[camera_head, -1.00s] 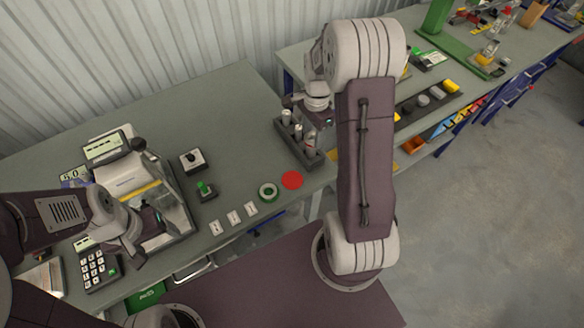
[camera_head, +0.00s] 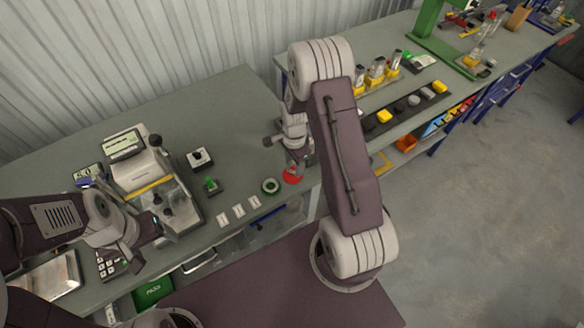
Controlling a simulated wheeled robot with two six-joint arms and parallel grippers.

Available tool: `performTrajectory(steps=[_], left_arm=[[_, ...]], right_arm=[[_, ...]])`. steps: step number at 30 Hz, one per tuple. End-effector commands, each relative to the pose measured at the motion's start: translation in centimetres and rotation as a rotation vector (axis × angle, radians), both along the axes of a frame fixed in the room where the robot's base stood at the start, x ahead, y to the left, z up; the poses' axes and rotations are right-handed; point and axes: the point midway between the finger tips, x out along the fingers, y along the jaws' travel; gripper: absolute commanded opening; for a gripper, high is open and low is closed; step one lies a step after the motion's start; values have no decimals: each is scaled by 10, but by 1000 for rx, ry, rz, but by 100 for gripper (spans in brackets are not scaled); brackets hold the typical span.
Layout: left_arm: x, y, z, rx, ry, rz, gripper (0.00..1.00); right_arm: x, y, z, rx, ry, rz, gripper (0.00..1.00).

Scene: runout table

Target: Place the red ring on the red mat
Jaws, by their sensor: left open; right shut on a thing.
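The red mat (camera_head: 291,179) lies near the front edge of the grey table, partly covered by my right gripper. My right gripper (camera_head: 294,168) is over the mat, pointing down. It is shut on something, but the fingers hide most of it. I cannot make out the red ring for sure; a reddish patch at the fingertips blends with the mat. My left gripper (camera_head: 150,238) is open at the left, above the table beside the keypad.
White cards (camera_head: 239,210) line the front edge. A balance-like device (camera_head: 140,165), a black-knobbed box (camera_head: 199,158) and a green-button box (camera_head: 212,186) stand left.

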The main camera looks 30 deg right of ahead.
Motion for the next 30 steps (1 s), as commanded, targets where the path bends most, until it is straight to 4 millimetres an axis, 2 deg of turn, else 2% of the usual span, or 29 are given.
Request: performTrajectory(steps=[7,13,24,25,27,30], left_arm=[[0,0,5,0,0,0,74],[0,0,15,0,0,0,74],[0,0,10,0,0,0,74],[0,0,10,0,0,0,74],[0,0,11,0,0,0,74],[0,0,11,0,0,0,74]], right_arm=[[7,4,-10,1,2,0,2],[6,4,-42,1,4,0,2],[7,4,-50,0,0,0,2],[7,4,-49,0,0,0,51],[7,4,-48,0,0,0,70],[7,4,-48,0,0,0,70]])
